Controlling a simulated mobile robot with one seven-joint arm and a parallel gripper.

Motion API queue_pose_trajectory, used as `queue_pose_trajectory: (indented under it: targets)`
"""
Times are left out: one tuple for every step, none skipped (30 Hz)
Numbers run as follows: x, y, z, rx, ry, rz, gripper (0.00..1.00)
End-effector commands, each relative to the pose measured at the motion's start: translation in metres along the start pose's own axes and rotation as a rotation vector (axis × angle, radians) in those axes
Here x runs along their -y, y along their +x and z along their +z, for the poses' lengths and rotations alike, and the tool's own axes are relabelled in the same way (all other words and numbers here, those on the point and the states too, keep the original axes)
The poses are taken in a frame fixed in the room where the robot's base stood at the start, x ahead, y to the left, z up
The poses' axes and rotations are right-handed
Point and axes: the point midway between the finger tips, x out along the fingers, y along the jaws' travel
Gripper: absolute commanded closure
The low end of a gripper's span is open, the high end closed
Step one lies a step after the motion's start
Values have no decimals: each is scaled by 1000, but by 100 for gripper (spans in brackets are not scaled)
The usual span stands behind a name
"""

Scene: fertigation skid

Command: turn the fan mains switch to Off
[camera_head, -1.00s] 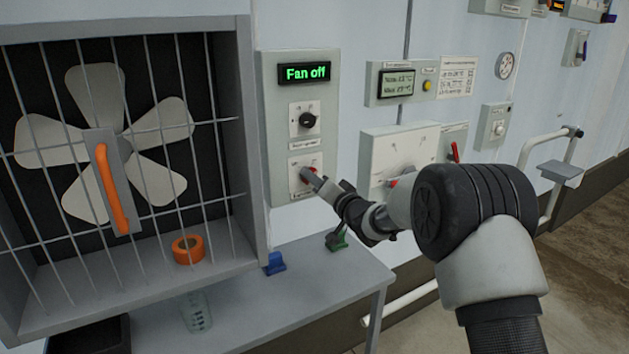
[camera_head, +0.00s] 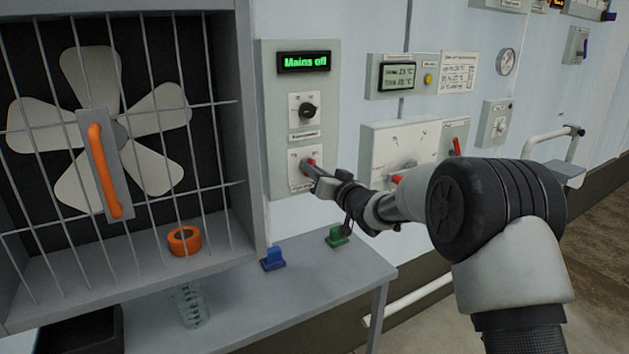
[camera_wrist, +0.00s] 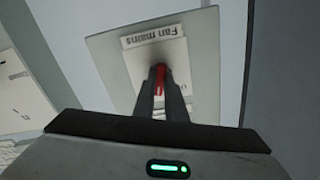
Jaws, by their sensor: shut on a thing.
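The fan control panel (camera_head: 271,125) is a grey plate on the wall, right of the fan box. Its display (camera_head: 303,62) reads "Mains off" in green. Below it is a black rotary knob (camera_head: 308,110). The fan mains switch (camera_head: 311,162) is a red handle on a white plate low on the panel. My gripper (camera_head: 311,172) is at this switch, with its fingers shut on the red handle.
The caged fan (camera_head: 120,130) with an orange-handled bar stands at left. An orange tape roll (camera_head: 184,241), a blue block (camera_head: 273,259) and a green block (camera_head: 337,236) are near the bench (camera_head: 330,275). A white panel with a red lever (camera_head: 397,179) is close beside my arm.

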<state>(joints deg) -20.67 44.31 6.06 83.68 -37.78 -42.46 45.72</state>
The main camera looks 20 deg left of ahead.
Motion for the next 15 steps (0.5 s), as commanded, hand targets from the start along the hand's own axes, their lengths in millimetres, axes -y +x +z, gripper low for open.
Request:
queue_pose_trajectory:
  targets:
    - [-1,0,3,-3,-47,-1,100]
    - [-1,0,3,-4,-75,-1,100]
    - [-1,0,3,-4,-113,-1,100]
    - [-1,0,3,-3,-140,-1,100]
    - [-1,0,3,-3,-169,-1,100]
    - [-1,0,3,-3,-207,-1,100]
    - [-1,0,2,-4,-236,-1,100]
    - [-1,0,2,-4,-266,-1,100]
    - [-1,0,2,-4,-304,-1,100]
    - [-1,0,2,-4,-332,-1,100]
    - [-1,0,2,-3,-359,0,100]
    - [-1,0,3,-3,-397,0,100]
    - [-1,0,3,-3,-426,0,100]
    - [-1,0,2,-3,-455,0,100]
    - [-1,0,2,-4,-494,-1,100]
